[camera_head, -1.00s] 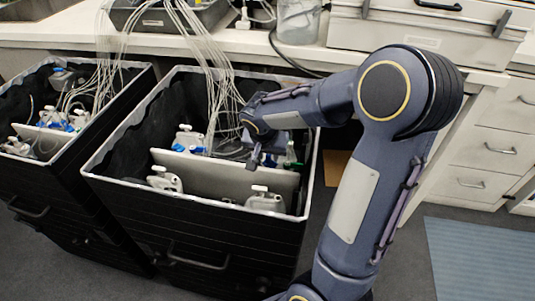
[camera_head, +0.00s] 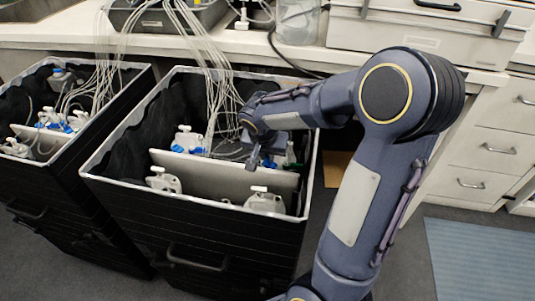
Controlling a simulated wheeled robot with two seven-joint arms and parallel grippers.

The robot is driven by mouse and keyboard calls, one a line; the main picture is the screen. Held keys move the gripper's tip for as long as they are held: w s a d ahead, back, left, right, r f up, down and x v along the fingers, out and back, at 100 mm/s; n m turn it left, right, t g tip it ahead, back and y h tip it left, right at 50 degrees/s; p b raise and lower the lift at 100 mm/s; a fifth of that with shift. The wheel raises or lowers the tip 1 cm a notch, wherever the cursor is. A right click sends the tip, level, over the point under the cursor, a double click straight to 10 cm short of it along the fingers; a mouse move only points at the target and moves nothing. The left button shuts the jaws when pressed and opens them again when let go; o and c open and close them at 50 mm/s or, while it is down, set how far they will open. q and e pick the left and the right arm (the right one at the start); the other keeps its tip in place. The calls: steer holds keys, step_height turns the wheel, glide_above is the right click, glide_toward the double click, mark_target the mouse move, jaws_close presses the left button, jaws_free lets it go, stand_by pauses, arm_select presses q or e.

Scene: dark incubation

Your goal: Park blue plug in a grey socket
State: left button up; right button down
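My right gripper (camera_head: 256,160) hangs over the right black bin (camera_head: 205,223), near the back edge of the grey divider panel inside it. Its fingers are small and dark here, and I cannot tell whether they are open or shut or hold anything. Blue parts (camera_head: 180,149) show by a white-capped bottle (camera_head: 188,138) in this bin, left of the gripper; I cannot tell whether one is the blue plug. More blue parts (camera_head: 75,120) lie in the left black bin (camera_head: 75,195). I cannot make out a grey socket. My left gripper is not in view.
The grey divider panel (camera_head: 222,180) stands across the right bin. White-capped bottles (camera_head: 164,180) (camera_head: 265,202) stand in front of it. A bundle of pale tubes (camera_head: 215,75) hangs from the counter (camera_head: 270,48) into the bins, close to my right arm. Open floor lies at the right.

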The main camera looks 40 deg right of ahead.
steer(key=shift+r, duration=0.25)
stand_by(0.3)
steer(key=shift+r+p, duration=0.7)
steer(key=shift+r, duration=0.1)
step_height(320, 180, up, 14)
steer(key=p, duration=0.9)
steer(key=shift+f+p, duration=0.2)
steer(key=shift+p, duration=0.2)
